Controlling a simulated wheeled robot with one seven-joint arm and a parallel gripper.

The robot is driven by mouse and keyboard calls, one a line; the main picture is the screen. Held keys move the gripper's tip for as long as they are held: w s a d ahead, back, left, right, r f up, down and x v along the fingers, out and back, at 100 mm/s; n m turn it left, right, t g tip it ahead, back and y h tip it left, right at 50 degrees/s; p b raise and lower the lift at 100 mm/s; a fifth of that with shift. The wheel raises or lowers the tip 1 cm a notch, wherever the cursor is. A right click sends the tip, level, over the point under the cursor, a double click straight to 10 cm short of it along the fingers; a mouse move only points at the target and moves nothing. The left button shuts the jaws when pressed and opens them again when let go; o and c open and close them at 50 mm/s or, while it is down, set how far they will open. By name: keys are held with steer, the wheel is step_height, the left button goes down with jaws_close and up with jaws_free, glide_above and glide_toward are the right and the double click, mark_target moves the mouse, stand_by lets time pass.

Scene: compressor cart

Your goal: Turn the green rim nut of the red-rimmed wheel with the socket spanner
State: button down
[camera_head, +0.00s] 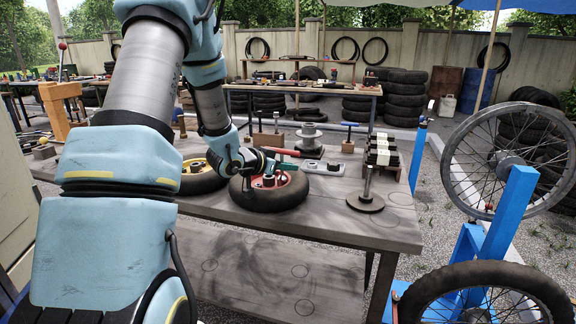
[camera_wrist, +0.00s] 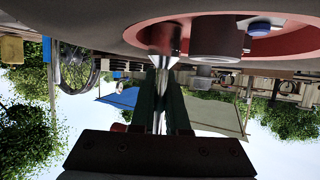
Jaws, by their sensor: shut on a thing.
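The red-rimmed wheel (camera_head: 290,197) lies flat on the workbench, with a dark tyre. In the wrist view its red rim (camera_wrist: 135,33) fills the top, with a grey hub cylinder (camera_wrist: 215,40) and a blue nut (camera_wrist: 260,24). My gripper (camera_head: 266,166) is low over this wheel; in the wrist view its dark fingers (camera_wrist: 161,100) are shut on a thin metal shaft, which I take for the socket spanner (camera_wrist: 163,42). The shaft runs to a flared end at the rim, beside the hub. The green nut cannot be made out; the flared end may cover it.
A yellow-rimmed wheel (camera_head: 203,181) lies left of the red-rimmed one, partly behind my arm. To the right are a round base with a post (camera_head: 367,200), a flat metal block (camera_head: 322,168) and a dark stack (camera_head: 383,155). The bench's front right (camera_head: 385,232) is clear.

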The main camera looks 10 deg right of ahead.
mark_target(285, 150)
steer(key=shift+r+p, duration=0.15)
steer(key=shift+p, duration=0.45)
steer(key=shift+m+g+h+p, duration=0.4)
steer(key=shift+m+g+p, duration=0.3)
steer(key=shift+s+f+m+g+p, duration=0.2)
steer(key=shift+m+g+p, duration=0.2)
steer(key=shift+p, duration=0.05)
steer(key=shift+r+m+g+h+p, duration=0.15)
steer(key=shift+m+g+h+p, duration=0.3)
steer(key=shift+p, duration=0.45)
steer(key=shift+s+d+f+m+g+p, duration=0.15)
steer(key=shift+s+f+m+g+p, duration=0.1)
steer(key=shift+m+g+p, duration=0.45)
steer(key=shift+n, duration=0.25)
steer(key=shift+r, duration=0.15)
steer(key=shift+r+p, duration=2.15)
steer(key=shift+r, duration=0.4)
